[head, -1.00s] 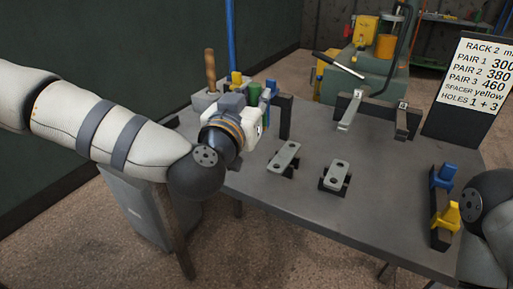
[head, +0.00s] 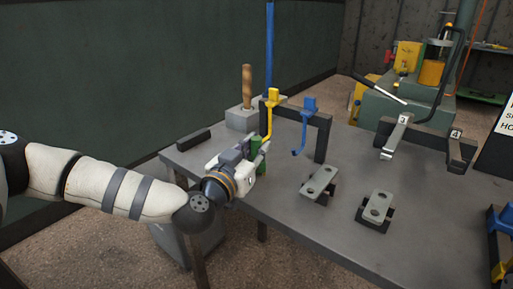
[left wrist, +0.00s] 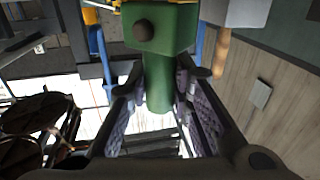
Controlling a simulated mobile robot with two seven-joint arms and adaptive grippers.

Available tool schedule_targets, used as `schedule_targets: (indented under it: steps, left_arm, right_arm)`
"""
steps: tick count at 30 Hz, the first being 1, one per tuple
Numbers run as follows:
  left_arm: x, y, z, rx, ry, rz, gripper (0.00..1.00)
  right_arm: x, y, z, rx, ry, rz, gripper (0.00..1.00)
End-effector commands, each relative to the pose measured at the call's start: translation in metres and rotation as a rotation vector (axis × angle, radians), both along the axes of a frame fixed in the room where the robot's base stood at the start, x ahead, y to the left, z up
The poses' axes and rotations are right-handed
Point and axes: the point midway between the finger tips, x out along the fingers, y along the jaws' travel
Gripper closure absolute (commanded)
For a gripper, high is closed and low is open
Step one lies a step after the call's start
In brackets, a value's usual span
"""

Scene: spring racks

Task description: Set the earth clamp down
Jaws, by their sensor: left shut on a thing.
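The green earth clamp (head: 257,156) is between the fingers of my left gripper (head: 246,162), over the left front part of the table. In the left wrist view the clamp (left wrist: 162,38) is a green block with a dark round knob and a green shank running down. The fingers of my left gripper (left wrist: 160,100) close on the clamp from both sides. I cannot tell whether the clamp touches the table top. My right gripper is not in view.
On the grey table (head: 275,206) are a dark frame (head: 322,138) with yellow (head: 270,112) and blue hooks (head: 306,122), a wooden-handled block (head: 243,118), a black bar (head: 194,139) and two slotted plates (head: 319,182) (head: 376,207). The table between gripper and plates is clear.

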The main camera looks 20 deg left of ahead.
Motion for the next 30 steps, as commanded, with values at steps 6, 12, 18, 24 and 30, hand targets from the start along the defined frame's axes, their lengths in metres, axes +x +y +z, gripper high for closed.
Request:
schedule_targets:
  steps: [6,12,18,24,30]
  left_arm:
    - [0.0,0.0,-0.001,0.0,0.0,0.0,0.6]
    - [0.0,0.0,0.0,0.0,0.0,0.001,0.6]
    - [-0.022,0.003,0.004,0.001,-0.002,-0.001,0.6]
    - [-0.073,0.011,0.005,-0.001,-0.002,-0.001,0.6]
    - [-0.11,0.017,0.003,0.0,-0.001,0.0,0.6]
  right_arm:
    - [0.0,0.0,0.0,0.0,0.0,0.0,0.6]
    - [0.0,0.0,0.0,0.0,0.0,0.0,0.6]
    - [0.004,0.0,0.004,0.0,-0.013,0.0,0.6]
    - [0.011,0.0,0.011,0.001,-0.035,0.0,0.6]
    - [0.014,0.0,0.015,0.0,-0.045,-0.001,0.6]
